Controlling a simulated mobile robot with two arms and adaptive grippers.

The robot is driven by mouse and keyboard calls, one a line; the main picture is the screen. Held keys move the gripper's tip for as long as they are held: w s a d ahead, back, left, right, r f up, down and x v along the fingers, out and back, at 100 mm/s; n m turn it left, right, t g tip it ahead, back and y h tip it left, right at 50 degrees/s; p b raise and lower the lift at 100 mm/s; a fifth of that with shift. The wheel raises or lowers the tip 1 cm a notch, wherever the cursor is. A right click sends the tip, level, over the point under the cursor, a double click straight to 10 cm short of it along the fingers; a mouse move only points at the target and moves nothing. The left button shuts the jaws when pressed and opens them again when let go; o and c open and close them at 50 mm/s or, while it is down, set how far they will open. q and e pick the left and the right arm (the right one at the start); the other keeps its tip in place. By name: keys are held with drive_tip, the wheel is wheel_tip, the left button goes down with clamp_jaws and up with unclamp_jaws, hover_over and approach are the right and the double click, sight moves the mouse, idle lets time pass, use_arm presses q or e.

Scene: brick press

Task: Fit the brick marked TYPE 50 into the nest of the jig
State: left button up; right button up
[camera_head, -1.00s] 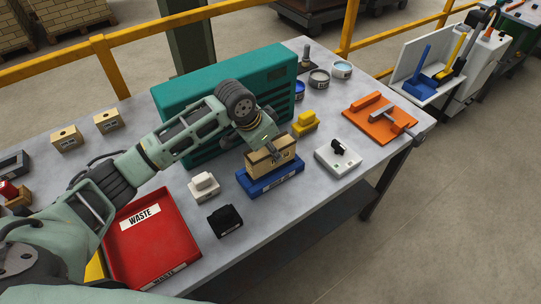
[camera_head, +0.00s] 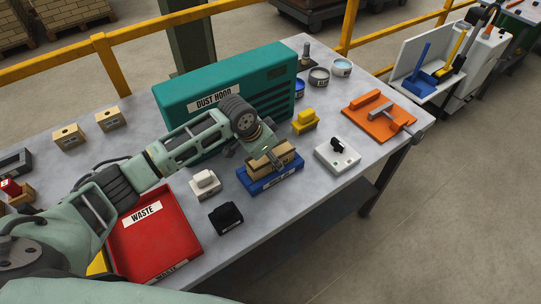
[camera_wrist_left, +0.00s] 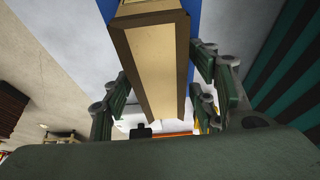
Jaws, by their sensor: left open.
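A tan brick (camera_head: 284,162) sits in the blue jig (camera_head: 277,182) on the table, with its upper part showing above the blue walls. Its marking cannot be read here. My left gripper (camera_head: 270,160) is over the brick from above. In the left wrist view the brick (camera_wrist_left: 155,60) lies between the two fingers of the left gripper (camera_wrist_left: 158,100), which stand apart on either side with gaps, so the gripper is open. Strips of the blue jig (camera_wrist_left: 194,18) show beside the brick. My right gripper is not in view.
Two more tan bricks (camera_head: 68,137) stand at the back left. The teal dust hood (camera_head: 225,95) is close behind my arm. Around the jig are a white block (camera_head: 205,182), a black block (camera_head: 226,217), a yellow block (camera_head: 305,121), a white device (camera_head: 338,156) and a red waste tray (camera_head: 155,240).

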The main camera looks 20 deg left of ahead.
use_arm(q)
drive_tip(key=b+v, duration=0.1)
drive_tip(key=v, duration=0.9)
drive_tip(key=shift+s+r+b, duration=0.1)
drive_tip(key=shift+r+b, duration=0.2)
drive_tip(key=shift+b, duration=0.1)
drive_tip(key=shift+v, duration=0.85)
